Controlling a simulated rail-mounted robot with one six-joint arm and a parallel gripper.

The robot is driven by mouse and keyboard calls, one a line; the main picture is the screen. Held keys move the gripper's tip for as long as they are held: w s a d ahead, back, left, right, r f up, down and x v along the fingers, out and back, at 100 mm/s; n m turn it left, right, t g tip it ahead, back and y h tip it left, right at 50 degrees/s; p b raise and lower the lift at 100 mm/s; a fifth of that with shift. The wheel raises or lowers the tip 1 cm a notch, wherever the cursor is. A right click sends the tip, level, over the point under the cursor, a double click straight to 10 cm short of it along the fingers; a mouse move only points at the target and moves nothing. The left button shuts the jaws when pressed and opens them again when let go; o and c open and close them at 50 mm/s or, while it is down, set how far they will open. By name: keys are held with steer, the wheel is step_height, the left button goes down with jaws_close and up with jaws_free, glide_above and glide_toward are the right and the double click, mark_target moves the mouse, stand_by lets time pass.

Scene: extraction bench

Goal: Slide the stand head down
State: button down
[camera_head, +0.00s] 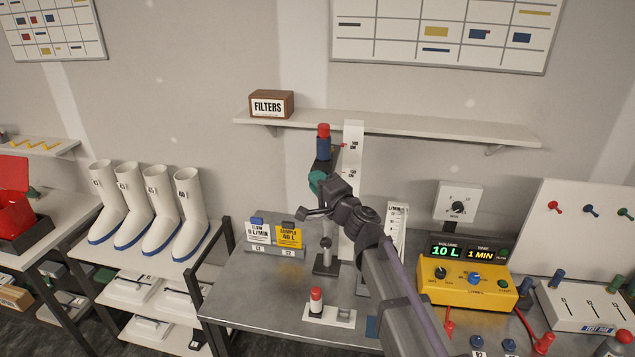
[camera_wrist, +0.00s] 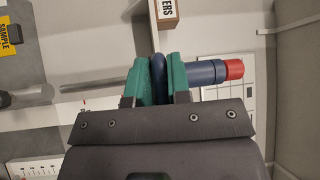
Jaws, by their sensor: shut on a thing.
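The stand's white upright (camera_head: 353,185) with printed height marks rises from the bench at the back. The stand head (camera_head: 323,150), a dark blue cylinder with a red cap, is upright near the top of this upright. In the wrist view the head (camera_wrist: 205,73) lies sideways across the picture. My gripper (camera_head: 318,181) is just under the blue body in the head view. In the wrist view its green fingers (camera_wrist: 160,80) are shut on a dark blue ring-like part of the head. The arm partly hides the lower upright.
A wall shelf (camera_head: 440,129) with a FILTERS box (camera_head: 271,104) runs behind the upright. Below are a small dark stand (camera_head: 326,262), a red-capped piece (camera_head: 316,301) and a sign holder (camera_head: 274,238). A yellow pump unit (camera_head: 467,283) stands right. The front-left bench is clear.

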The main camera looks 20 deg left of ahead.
step_height(320, 180, down, 24)
steer(key=b, duration=2.4)
steer(key=shift+s+f, duration=0.15)
steer(key=shift+d, duration=0.1)
steer(key=c, duration=1.2)
jaws_free()
steer(key=shift+f, duration=0.1)
steer(key=shift+o, duration=0.4)
